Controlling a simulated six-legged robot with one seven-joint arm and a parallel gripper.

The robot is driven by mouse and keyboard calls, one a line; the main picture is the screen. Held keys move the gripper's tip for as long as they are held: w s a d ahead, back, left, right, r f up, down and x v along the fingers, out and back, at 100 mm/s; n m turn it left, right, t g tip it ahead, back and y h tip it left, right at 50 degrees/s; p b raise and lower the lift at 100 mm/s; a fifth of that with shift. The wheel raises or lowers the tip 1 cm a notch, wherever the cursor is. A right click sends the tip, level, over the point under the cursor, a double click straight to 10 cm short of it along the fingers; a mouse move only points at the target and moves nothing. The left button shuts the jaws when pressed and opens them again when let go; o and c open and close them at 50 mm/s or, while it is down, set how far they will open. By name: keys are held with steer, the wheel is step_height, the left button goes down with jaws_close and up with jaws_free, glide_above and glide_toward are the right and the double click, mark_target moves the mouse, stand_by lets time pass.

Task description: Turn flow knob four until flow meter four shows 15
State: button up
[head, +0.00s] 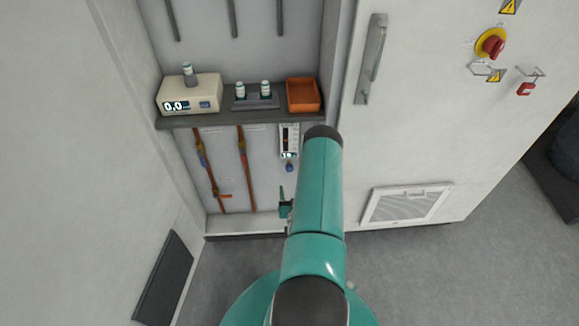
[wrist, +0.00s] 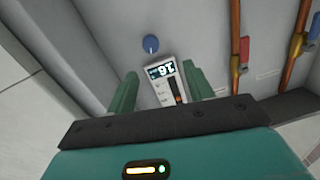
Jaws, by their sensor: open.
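One flow meter (head: 289,140) is mounted on the back wall below the shelf, a narrow white panel with a dark scale and a small lit display. The display seems to read 16, but it is small. The blue round flow knob (head: 290,167) sits just below it. In the wrist view, seen upside down, the knob (wrist: 150,45) lies above the meter (wrist: 168,90). My gripper (wrist: 163,75) is open and empty, its green fingers either side of the meter in that view, apart from the knob. In the head view my arm hides most of the gripper (head: 285,204).
Copper pipes with a blue valve (wrist: 242,50) and a red valve (wrist: 310,27) run beside the meter. The shelf (head: 215,117) above holds a white scale (head: 189,96), vials and an orange tray (head: 303,95). A white side wall stands at the left.

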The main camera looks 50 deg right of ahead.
mark_target(290, 170)
steer(key=shift+m+h, duration=0.3)
steer(key=shift+h, duration=0.1)
steer(key=x, duration=0.4)
steer(key=f+x, duration=0.1)
steer(key=x, duration=0.7)
steer(key=shift+s+d+f, duration=0.2)
steer(key=shift+s+d, duration=0.2)
steer(key=shift+s, duration=0.05)
steer(key=shift+c, duration=0.4)
steer(key=c, duration=0.9)
steer(key=shift+w+n, duration=0.1)
steer(key=shift+n, duration=0.4)
steer(key=o, duration=1)
